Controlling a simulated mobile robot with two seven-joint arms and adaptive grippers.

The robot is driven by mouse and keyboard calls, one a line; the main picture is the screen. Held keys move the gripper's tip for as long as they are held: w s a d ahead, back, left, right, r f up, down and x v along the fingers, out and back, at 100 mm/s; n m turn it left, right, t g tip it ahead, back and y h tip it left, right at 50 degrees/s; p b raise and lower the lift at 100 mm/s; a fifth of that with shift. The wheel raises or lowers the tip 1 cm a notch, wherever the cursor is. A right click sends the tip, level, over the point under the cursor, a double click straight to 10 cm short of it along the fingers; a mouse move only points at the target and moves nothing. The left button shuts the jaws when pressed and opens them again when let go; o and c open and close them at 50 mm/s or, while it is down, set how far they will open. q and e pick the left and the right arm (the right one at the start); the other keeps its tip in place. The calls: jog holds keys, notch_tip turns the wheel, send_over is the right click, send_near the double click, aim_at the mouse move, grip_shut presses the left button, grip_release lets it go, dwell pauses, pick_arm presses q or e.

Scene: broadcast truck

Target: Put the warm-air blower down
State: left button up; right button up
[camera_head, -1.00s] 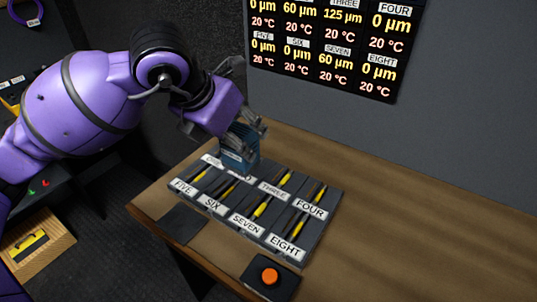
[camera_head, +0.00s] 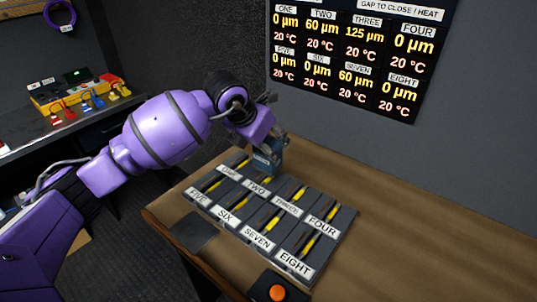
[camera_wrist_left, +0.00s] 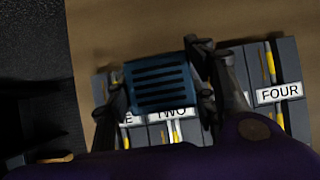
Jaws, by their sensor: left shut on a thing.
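The warm-air blower (camera_head: 267,157) is a small blue box with dark slots across its face, as the left wrist view (camera_wrist_left: 160,82) shows. My left gripper (camera_head: 269,148) is shut on it, with a finger on either side. In the head view it appears at the back edge of the grey slotted panel (camera_head: 308,279), behind labels ONE and TWO. In the left wrist view it covers part of the panel near label TWO. I cannot tell whether the blower touches anything below. My right gripper is not in view.
A dark square pad (camera_head: 194,231) lies at the table's front left, beside the panel. An orange button (camera_head: 277,292) is at the front. The wooden table (camera_head: 420,235) is clear on the right. A readout board (camera_head: 350,60) hangs on the wall behind.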

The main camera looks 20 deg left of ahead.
pick_arm(q)
jog(key=shift+w+f, duration=0.35)
jog(key=shift+w, duration=0.05)
jog(key=shift+w+f, duration=0.15)
jog(key=shift+f, duration=1.45)
jog(key=shift+f, duration=0.15)
jog(key=shift+f, duration=0.1)
jog(key=o, duration=1.5)
jog(key=shift+r, duration=0.25)
jog(key=v, duration=1.2)
